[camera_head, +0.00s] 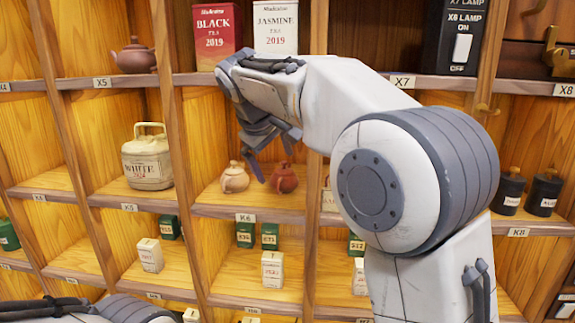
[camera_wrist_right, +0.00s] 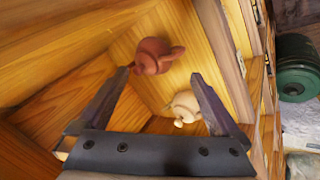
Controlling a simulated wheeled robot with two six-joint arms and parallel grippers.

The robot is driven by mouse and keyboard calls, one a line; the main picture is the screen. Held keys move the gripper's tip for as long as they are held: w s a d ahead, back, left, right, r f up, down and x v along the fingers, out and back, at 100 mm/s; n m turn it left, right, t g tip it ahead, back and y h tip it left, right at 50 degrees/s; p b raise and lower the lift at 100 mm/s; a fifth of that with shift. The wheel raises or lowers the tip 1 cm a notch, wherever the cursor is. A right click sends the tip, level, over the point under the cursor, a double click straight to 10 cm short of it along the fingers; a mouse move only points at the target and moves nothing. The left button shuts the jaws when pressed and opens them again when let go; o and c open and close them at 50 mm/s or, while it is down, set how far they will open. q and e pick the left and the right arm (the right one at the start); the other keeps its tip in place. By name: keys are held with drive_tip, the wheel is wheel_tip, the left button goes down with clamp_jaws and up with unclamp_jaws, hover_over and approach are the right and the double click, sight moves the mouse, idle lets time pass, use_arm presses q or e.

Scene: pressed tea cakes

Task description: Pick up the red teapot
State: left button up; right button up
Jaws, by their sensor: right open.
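The red teapot (camera_head: 285,178) stands upright in the compartment labelled K6, to the right of a cream teapot (camera_head: 234,178). My right gripper (camera_head: 272,157) is open and empty at the front of that compartment, with its fingers toward the two teapots. In the right wrist view the red teapot (camera_wrist_right: 154,56) shows beyond the gap between the open fingertips (camera_wrist_right: 162,74), and neither finger appears to touch it. The cream teapot (camera_wrist_right: 186,105) shows near the right finger in that view. My left gripper is not in view.
A brown teapot (camera_head: 134,57) stands on the upper shelf at X5. Upright wooden dividers (camera_head: 177,150) flank the compartment. Small green and white boxes (camera_head: 272,268) stand below.

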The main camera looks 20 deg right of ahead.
sight(280, 173)
drive_tip(key=shift+w+d, duration=0.3)
drive_tip(key=shift+d, duration=0.05)
drive_tip(key=p+x, duration=0.1)
drive_tip(key=x, duration=0.2)
drive_tip(key=p+x, duration=0.2)
drive_tip(key=x, duration=0.1)
drive_tip(key=shift+w, duration=0.45)
drive_tip(key=shift+w+f, duration=0.15)
drive_tip(key=c, duration=1.3)
